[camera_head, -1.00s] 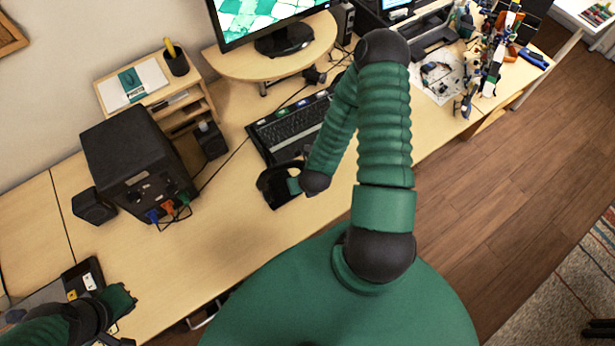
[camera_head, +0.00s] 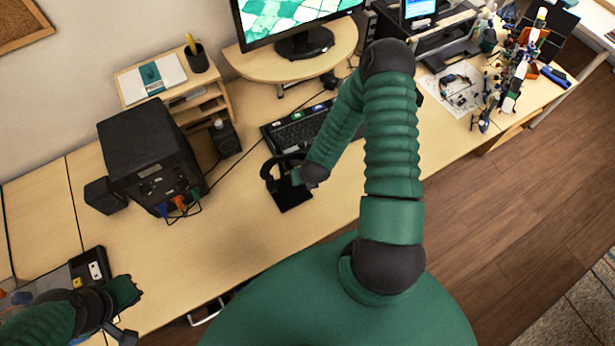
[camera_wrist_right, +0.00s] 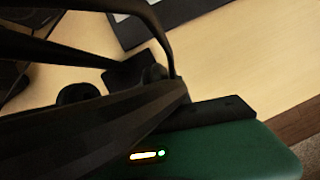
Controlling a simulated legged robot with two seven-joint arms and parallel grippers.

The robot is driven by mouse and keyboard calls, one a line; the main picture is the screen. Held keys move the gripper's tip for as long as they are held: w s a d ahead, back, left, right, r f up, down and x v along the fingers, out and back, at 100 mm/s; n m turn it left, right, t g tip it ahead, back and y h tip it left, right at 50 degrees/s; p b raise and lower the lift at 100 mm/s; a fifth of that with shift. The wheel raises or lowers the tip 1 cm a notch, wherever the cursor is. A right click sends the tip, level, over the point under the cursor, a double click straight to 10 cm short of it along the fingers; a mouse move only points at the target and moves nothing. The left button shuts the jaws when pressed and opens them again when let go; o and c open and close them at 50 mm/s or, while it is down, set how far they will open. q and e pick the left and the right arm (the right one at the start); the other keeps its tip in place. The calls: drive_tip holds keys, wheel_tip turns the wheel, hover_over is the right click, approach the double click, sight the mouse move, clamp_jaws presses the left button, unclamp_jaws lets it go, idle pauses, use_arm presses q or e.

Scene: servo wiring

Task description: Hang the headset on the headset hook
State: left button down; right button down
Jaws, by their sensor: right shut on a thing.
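The black headset (camera_head: 268,172) shows in the head view above a black pad on the desk, in front of the keyboard. My right gripper (camera_head: 298,178) is shut on the headset, with the arm partly covering it. In the right wrist view the dark headband (camera_wrist_right: 150,18) arches close to the camera, and a round dark ear cup (camera_wrist_right: 78,94) shows below it. The exact grip point is hidden. My left gripper (camera_head: 128,312) is at the lower left over the desk, away from the headset; its jaw opening is unclear. I cannot make out the headset hook.
The black pad (camera_head: 292,194) lies beneath the headset. A keyboard (camera_head: 290,134) is behind it, and a monitor stand (camera_head: 305,62) behind that. A black box with cables (camera_head: 150,145) and a wooden shelf (camera_head: 205,98) stand left. The desk front (camera_head: 240,225) is clear.

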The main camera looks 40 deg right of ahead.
idle(0.4)
drive_tip(key=c, duration=1.1)
unclamp_jaws()
drive_tip(key=p+v, duration=1)
drive_tip(key=v, duration=0.6)
drive_tip(key=shift+s+d+r, duration=0.1)
drive_tip(key=shift+s+r, duration=0.05)
drive_tip(key=shift+r, duration=0.2)
